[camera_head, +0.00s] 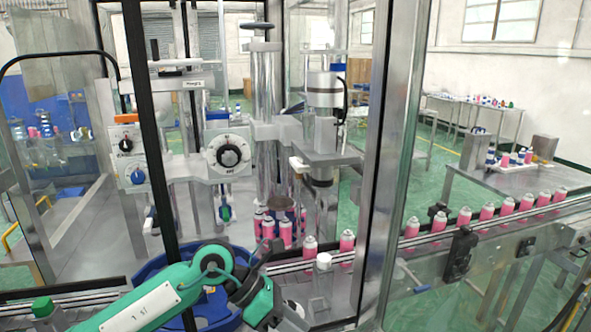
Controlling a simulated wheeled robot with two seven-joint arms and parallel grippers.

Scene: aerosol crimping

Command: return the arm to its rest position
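My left arm (150,305), green with a dark wrist, reaches in from the lower left in front of the crimping machine. Its gripper end (290,315) is at the bottom of the picture, in front of the conveyor. The fingers are mostly cut off or hidden, so I cannot tell whether they are open or shut. I see no can in it. My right gripper is not in view. The crimping machine (228,153) with its dial and columns stands behind the arm. Several pink cans (284,230) stand grouped inside it.
Pink cans (486,212) stand in a row on the conveyor (500,235) to the right. A round blue part (150,270) lies behind my arm. A metal door post (390,150) rises right of centre. A side table (500,180) bears a tray with bottles.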

